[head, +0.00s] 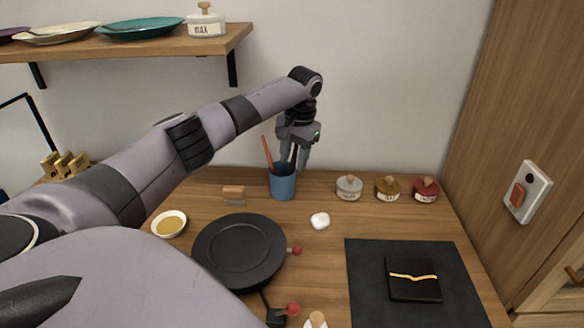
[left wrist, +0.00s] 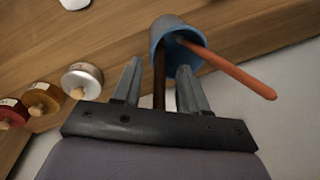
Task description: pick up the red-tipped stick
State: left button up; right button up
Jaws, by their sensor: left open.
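A blue cup (head: 283,185) stands on the wooden table near the wall; it also shows in the left wrist view (left wrist: 160,50). An orange-red stick (head: 267,152) leans out of it to the left; in the left wrist view the stick (left wrist: 232,73) points away to the right. A dark brown stick (left wrist: 159,80) also stands in the cup. Its far end is hidden by my gripper, so I cannot tell its tip colour. My left gripper (head: 294,165) is open above the cup, pointing down. In the left wrist view the dark stick lies between its fingers (left wrist: 158,72). My right gripper is out of view.
Several small lidded jars (head: 349,187) stand right of the cup. A brush (head: 234,195), a small bowl (head: 169,223) and a black turntable-like disc (head: 240,250) lie left and in front. A dark mat (head: 365,290) carries a black gold-seamed tile (head: 412,290). A shelf (head: 150,44) hangs at upper left.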

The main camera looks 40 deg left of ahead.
pick_arm(q)
grip_shut()
notch_tip(320, 180, up, 10)
jog(key=shift+r+b, duration=0.1)
jog(key=shift+b, duration=0.3)
dwell(0.3)
jog(key=shift+d, duration=0.15)
